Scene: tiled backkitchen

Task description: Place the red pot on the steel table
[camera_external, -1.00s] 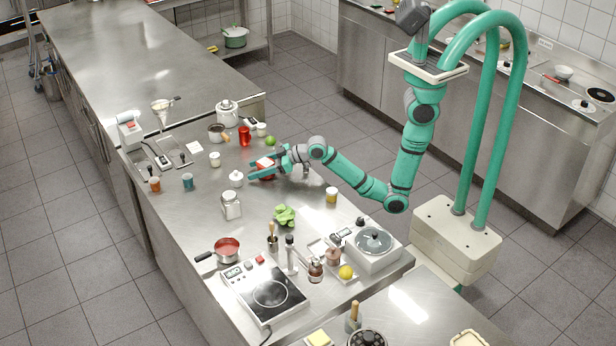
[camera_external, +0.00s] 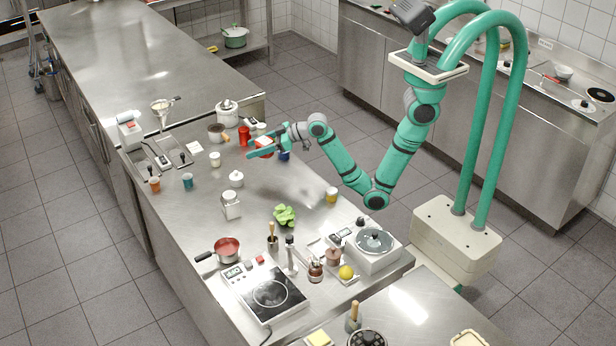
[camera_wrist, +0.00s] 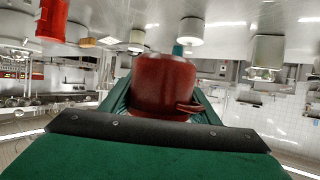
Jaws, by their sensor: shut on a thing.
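The red pot (camera_wrist: 163,85) is between the fingers of my gripper (camera_external: 262,149), which is shut on it. In the wrist view it fills the middle, with a small loop handle at its lower right. In the external view only a bit of the red pot (camera_external: 264,141) shows between the green fingers. It appears held above the steel table (camera_external: 200,215), towards its far right edge; the exact height is hard to tell.
A red canister (camera_external: 244,135) stands just left of my gripper, with a kettle (camera_external: 227,113) behind. A white lidded jar (camera_external: 236,179) and a glass jar (camera_external: 231,205) stand nearer. Bare steel lies right of these jars. A red-filled saucepan (camera_external: 227,249) is at the front left.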

